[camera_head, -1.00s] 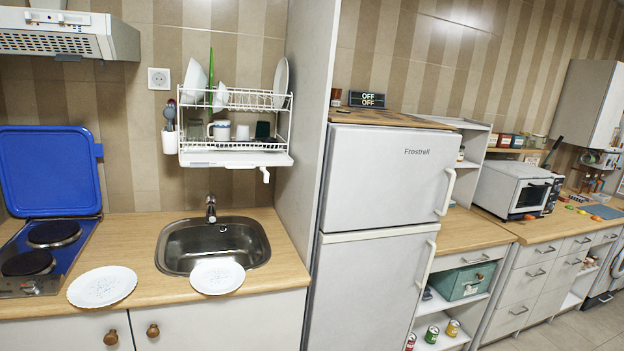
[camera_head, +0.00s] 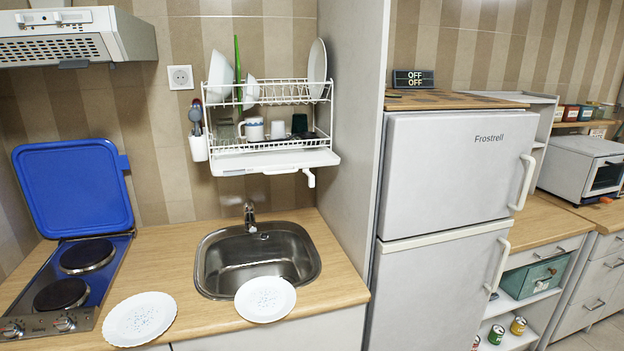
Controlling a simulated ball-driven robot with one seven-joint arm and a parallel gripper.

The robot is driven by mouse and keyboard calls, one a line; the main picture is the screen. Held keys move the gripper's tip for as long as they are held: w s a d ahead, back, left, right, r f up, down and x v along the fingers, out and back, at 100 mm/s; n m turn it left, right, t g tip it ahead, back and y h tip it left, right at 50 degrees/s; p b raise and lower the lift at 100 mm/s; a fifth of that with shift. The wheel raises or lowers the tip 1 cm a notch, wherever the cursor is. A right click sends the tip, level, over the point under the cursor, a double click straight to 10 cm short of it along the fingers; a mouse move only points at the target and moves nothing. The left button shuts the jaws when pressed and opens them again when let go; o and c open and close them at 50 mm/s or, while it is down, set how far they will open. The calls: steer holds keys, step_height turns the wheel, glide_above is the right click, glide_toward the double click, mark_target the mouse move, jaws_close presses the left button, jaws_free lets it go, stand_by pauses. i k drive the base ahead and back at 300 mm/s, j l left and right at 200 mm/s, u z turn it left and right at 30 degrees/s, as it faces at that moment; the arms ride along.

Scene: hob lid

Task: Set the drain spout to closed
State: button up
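The drain spout (camera_head: 309,177) is a small white spout at the right end of the white drip tray (camera_head: 275,161) under the wire dish rack (camera_head: 270,92). It points down, above the counter to the right of the sink. Whether it is set open or closed is too small to tell. My gripper is not in view.
Below the rack is a steel sink (camera_head: 257,258) with a tap (camera_head: 250,216). Two plates (camera_head: 140,318) (camera_head: 265,299) lie at the counter's front. A side panel (camera_head: 357,130) and fridge (camera_head: 455,165) stand right of the spout. A blue-lidded hob (camera_head: 75,185) is at left.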

mark_target(311, 178)
steer(key=i+l, duration=0.2)
steer(key=i, duration=0.45)
steer(key=i+l, duration=0.15)
steer(key=i, duration=0.5)
steer(key=i+l, duration=0.2)
steer(key=i, duration=0.45)
steer(key=i+l, duration=0.2)
steer(key=i, duration=0.45)
